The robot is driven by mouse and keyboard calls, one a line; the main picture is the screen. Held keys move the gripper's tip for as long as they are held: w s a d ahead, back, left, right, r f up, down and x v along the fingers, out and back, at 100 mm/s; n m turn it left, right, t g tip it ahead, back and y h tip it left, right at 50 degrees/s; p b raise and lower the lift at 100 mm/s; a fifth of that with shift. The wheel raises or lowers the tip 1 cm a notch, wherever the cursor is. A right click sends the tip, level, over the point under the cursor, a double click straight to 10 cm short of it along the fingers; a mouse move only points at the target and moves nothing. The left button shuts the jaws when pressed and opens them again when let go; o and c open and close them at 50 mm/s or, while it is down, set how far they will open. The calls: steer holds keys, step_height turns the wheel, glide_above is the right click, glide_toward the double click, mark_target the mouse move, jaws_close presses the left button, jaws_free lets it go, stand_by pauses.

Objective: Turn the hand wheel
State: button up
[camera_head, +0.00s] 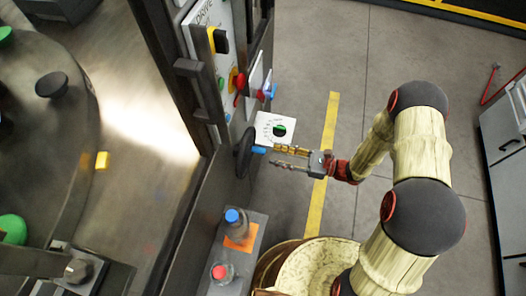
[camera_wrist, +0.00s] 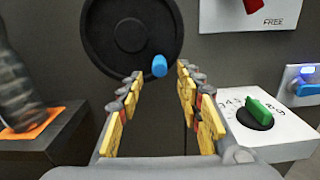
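The hand wheel (camera_head: 243,153) is a black disc on the grey machine's side wall. It also shows in the wrist view (camera_wrist: 118,38), at the upper middle. Its blue handle (camera_head: 259,150) sticks out from the rim toward me, and shows low on the wheel in the wrist view (camera_wrist: 159,66). My gripper (camera_head: 275,157) is open and points at the wheel. In the wrist view the blue handle lies between the two yellow fingertips (camera_wrist: 159,76) as I look along them. The fingers show no visible contact with it; the exact depth gap is hard to tell.
A white dial box with a green knob (camera_wrist: 256,112) stands right of my gripper. A panel with switches (camera_head: 225,60) is above the wheel. A ledge below holds a blue-capped bottle (camera_head: 236,222) and a red-capped one (camera_head: 222,272).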

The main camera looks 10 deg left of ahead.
mark_target(263, 151)
steer(key=a, duration=0.3)
steer(key=a+b, duration=0.1)
steer(key=a, duration=0.2)
steer(key=shift+w, duration=0.2)
steer(key=shift+c, duration=1.1)
jaws_close()
